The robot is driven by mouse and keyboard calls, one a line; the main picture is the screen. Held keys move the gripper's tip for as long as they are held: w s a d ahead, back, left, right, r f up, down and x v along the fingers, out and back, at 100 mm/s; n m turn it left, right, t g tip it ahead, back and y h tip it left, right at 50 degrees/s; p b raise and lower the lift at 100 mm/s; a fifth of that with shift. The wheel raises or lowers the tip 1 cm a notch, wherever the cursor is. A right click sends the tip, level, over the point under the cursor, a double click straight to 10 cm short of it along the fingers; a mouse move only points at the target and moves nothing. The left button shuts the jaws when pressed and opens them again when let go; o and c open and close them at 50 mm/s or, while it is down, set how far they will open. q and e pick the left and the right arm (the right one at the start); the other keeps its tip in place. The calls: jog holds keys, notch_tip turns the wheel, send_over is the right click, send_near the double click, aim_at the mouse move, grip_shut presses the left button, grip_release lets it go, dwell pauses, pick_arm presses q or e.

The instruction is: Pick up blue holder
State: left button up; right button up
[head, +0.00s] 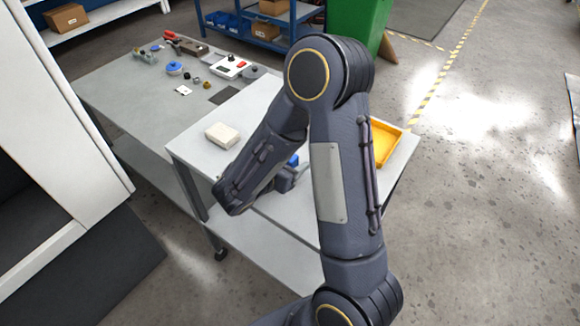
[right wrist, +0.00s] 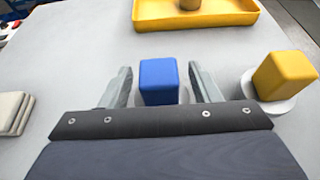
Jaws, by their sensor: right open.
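The blue holder (right wrist: 158,80) is a blue block on a pale round base. It stands upright on the white table top (right wrist: 75,50). My right gripper (right wrist: 160,70) is open, with one finger on each side of the blue block. The gripper body hides most of the base. In the head view, my right arm hides most of the holder, and only a bit of blue (head: 293,160) shows beside my right gripper (head: 287,178). My left gripper is in neither view.
A yellow block on a white disc (right wrist: 285,75) stands to the right. A yellow tray (right wrist: 195,22) with a brown object lies beyond. A grey bench with valve parts (head: 120,95) adjoins the table.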

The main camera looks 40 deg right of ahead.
grip_shut()
dwell(0.3)
jog(key=shift+r, duration=0.1)
